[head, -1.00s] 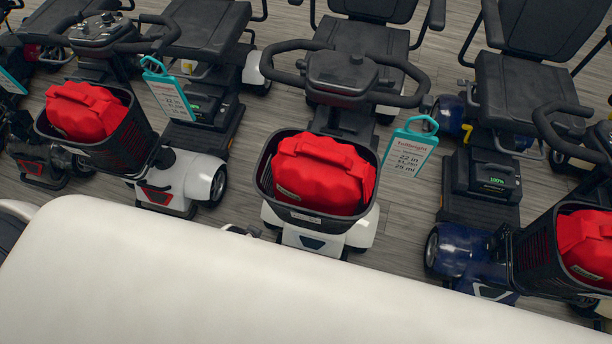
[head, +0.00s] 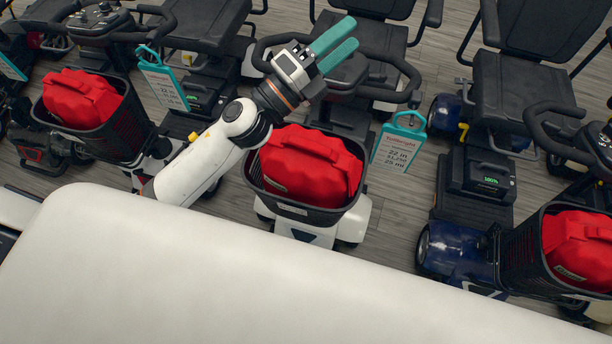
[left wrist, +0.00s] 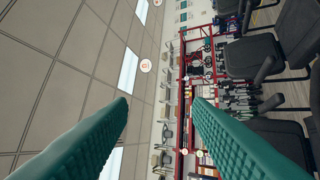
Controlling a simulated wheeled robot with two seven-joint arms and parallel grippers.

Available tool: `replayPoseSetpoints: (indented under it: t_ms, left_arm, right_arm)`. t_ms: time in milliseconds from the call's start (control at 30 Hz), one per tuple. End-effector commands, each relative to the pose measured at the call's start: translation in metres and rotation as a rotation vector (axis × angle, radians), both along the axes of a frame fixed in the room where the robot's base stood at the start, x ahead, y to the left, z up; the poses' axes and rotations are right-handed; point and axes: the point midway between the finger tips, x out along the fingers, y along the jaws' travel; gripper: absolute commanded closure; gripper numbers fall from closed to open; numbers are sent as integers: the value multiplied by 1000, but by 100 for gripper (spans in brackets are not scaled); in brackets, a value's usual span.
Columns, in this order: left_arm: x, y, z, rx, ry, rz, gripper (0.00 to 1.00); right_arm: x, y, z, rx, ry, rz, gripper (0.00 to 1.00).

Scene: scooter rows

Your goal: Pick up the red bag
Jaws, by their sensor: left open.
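A red bag (head: 312,165) sits in the black basket (head: 300,212) of the white scooter in the middle of the head view. Another red bag (head: 80,98) is in a basket at the left, and a third red bag (head: 580,248) is in a basket at the right. My left gripper (head: 334,44) is raised above and behind the middle bag, with its teal fingers pointing up and to the right. In the left wrist view its fingers (left wrist: 158,112) are apart with nothing between them. My right gripper does not show.
The middle scooter's handlebar (head: 398,92) is partly hidden behind my left arm. Teal-framed price tags (head: 400,145) hang by the scooters. A blue scooter (head: 452,248) stands at the right. Bare wooden floor (head: 395,215) lies between them.

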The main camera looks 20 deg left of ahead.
Motion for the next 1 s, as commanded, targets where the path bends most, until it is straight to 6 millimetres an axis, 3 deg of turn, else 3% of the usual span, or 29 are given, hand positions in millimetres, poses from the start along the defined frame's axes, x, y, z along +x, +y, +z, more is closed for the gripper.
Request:
replayPoseSetpoints:
  t_ms: [67, 133, 267, 367, 500, 600, 700, 833, 1000]
  left_arm:
    - [-14, -30, 9, 235, -218, -139, 55]
    - [-29, -51, 1, 450, -392, -267, 55]
    - [-48, -60, -41, 874, -661, -510, 55]
    - [-49, -38, -82, 1198, -794, -701, 55]
    - [-38, 20, -123, 1575, -858, -940, 55]
    - [-31, 60, -135, 1756, -844, -1068, 55]
    - [-27, 86, -140, 1860, -819, -1151, 55]
    - [-26, 96, -149, 1908, -799, -1196, 55]
    - [-27, 85, -176, 1905, -798, -1201, 55]
  right_arm:
    - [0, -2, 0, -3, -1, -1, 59]
    - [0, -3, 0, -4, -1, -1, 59]
    - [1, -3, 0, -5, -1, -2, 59]
    - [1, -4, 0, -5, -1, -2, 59]
    - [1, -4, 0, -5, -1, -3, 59]
    - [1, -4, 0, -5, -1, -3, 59]
    - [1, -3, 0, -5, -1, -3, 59]
    - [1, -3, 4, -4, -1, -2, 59]
    - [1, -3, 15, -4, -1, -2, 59]
